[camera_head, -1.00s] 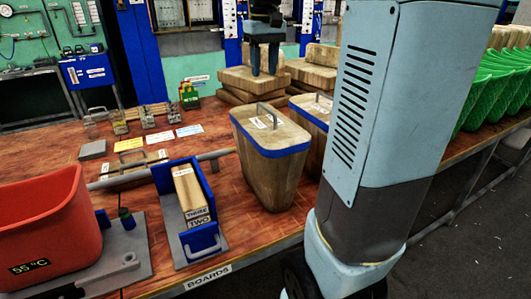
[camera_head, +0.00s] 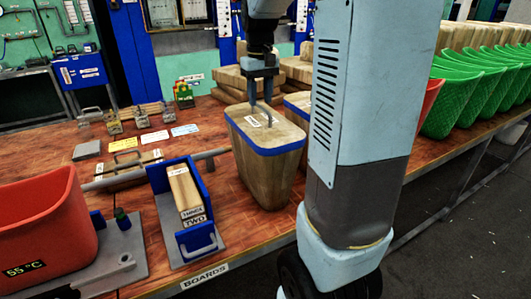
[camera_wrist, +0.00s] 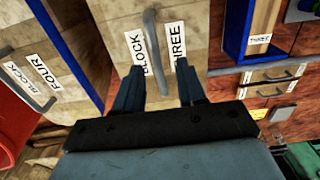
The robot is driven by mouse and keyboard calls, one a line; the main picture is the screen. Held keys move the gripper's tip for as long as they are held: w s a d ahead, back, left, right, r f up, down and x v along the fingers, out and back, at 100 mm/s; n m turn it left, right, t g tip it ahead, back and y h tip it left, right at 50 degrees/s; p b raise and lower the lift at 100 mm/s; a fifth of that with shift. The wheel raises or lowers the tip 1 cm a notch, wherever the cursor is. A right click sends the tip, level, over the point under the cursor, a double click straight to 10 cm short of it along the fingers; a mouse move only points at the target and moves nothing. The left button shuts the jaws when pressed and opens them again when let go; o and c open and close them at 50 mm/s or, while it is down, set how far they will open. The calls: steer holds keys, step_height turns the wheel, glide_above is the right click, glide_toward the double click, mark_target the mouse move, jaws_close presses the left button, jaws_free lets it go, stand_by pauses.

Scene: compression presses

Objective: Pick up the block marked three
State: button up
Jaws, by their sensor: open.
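The block marked three (camera_head: 264,170) is a wooden block with a blue band round its top edge and a metal handle. It stands upright on the workbench (camera_head: 125,185). In the wrist view, its top (camera_wrist: 205,18) carries labels reading BLOCK and THREE on either side of the handle. My gripper (camera_head: 262,98) is open just above this top, pointing down. In the wrist view, my gripper (camera_wrist: 159,72) has one finger on each side of the handle, with a gap to each; whether the fingertips reach below the handle's bar I cannot tell.
Block four (camera_wrist: 62,25) stands close beside it, partly behind my arm in the head view. A blue holder (camera_head: 157,178) with boards and a red bin (camera_head: 45,225) are to the left. Stacked wooden slabs (camera_head: 232,78) lie behind. Green baskets (camera_head: 455,105) line the right.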

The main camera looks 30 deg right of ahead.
mark_target(261, 106)
steer(key=shift+w+d+f, duration=0.1)
steer(key=shift+d+f, duration=0.05)
steer(key=shift+f, duration=2.15)
steer(key=shift+c, duration=0.4)
jaws_close()
steer(key=shift+r, duration=0.15)
